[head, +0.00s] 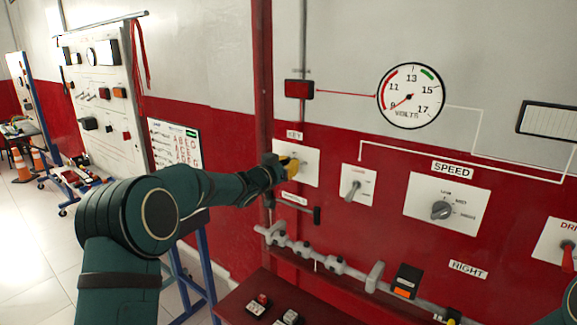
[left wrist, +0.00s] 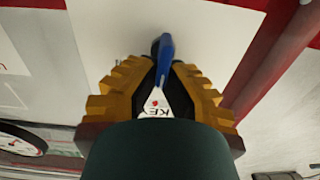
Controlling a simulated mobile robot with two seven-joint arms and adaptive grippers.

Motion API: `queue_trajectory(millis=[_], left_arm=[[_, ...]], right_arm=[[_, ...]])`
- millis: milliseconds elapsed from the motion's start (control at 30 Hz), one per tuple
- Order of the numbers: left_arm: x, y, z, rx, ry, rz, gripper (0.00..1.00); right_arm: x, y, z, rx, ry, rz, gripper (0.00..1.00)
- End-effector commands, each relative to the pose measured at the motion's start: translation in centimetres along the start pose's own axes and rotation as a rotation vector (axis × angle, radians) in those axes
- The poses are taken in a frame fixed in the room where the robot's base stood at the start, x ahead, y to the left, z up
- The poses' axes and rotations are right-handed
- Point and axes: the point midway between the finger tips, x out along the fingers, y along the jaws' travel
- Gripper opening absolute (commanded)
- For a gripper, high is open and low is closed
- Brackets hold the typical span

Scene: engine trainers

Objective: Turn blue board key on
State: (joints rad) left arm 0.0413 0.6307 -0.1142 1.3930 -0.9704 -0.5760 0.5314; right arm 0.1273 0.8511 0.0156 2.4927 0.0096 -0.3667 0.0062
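The key switch is on a white plate (head: 305,160) under the KEY label (head: 294,134), on the red lower part of the trainer wall. My left gripper (head: 288,165) is at this plate, and its yellow fingers hide the key in the head view. In the left wrist view, the blue key (left wrist: 165,60) stands between the tips of the yellow fingers. The fingers converge on it and appear shut on it. The key's exact angle is hard to read. A bit of my right arm (head: 571,300) shows at the bottom right corner; its fingers cannot be made out clearly.
To the right are a small lever switch (head: 352,188), the SPEED knob (head: 441,210) and a volt gauge (head: 410,95). A grey bar with fittings (head: 302,248) runs below. A red ledge (head: 262,290) holds small boxes. Another trainer board (head: 100,95) stands at the left.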

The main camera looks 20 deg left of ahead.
Motion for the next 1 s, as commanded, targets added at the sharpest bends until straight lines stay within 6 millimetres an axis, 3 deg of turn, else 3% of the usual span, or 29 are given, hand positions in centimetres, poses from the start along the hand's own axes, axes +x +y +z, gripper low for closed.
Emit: queue_trajectory(millis=[267,733,1000], left_arm=[[0.0,0.3,0.1,0.169,0.004,0.000,0.00],[0.0,1.1,0.4,0.610,0.005,0.000,0.00],[0.0,1.4,0.7,0.826,0.004,0.000,0.00]], right_arm=[[1.4,0.5,0.6,-0.004,-0.012,-0.001,0.49],[4.4,1.7,2.0,-0.012,-0.041,-0.004,0.49],[5.9,2.2,1.8,-0.013,-0.031,-0.004,0.49]])
